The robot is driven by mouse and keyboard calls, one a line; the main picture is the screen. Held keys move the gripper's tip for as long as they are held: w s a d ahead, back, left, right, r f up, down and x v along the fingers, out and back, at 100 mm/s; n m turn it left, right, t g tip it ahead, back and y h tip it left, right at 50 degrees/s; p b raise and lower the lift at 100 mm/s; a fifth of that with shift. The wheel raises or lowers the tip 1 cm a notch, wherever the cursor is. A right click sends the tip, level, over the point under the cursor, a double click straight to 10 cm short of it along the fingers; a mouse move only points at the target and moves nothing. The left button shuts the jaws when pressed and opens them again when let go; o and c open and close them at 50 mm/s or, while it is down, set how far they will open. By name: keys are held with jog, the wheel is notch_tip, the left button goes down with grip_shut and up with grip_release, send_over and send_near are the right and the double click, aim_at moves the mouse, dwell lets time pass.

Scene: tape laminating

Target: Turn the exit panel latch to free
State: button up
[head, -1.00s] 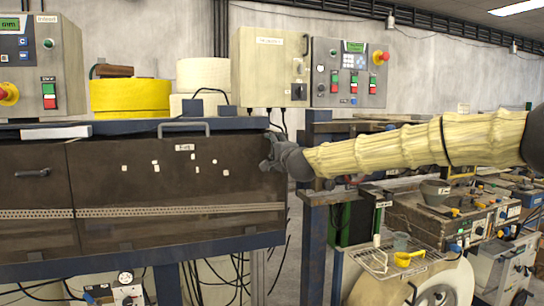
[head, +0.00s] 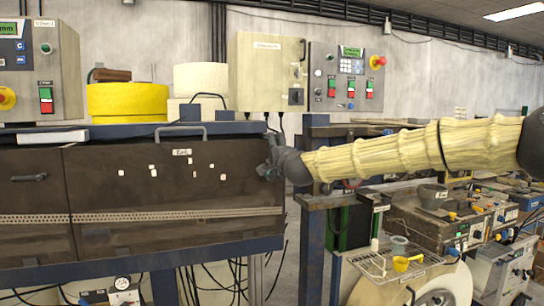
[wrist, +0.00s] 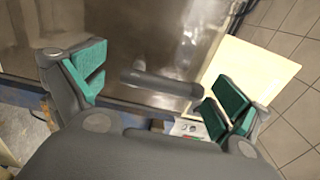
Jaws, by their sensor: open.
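The exit panel (head: 135,185) is a dark, see-through sheet with a white label reading roughly "Exit" near its top. My gripper (head: 268,163) is at its upper right edge in the head view. The latch (wrist: 160,83) shows in the wrist view as a short dark bar lying nearly level in the picture. It sits between the teal-padded fingers of my open gripper (wrist: 155,87), with a gap visible on both sides. In the head view my gripper hides the latch.
A similar dark latch (head: 29,178) is on the neighbouring left panel. A grey bar handle (head: 181,132) is on top of the exit panel. A blue frame (head: 150,258) borders the machine. A cream plate (wrist: 248,72) is near the right finger in the wrist view.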

jog(key=shift+d, duration=0.1)
jog(key=v, duration=1.2)
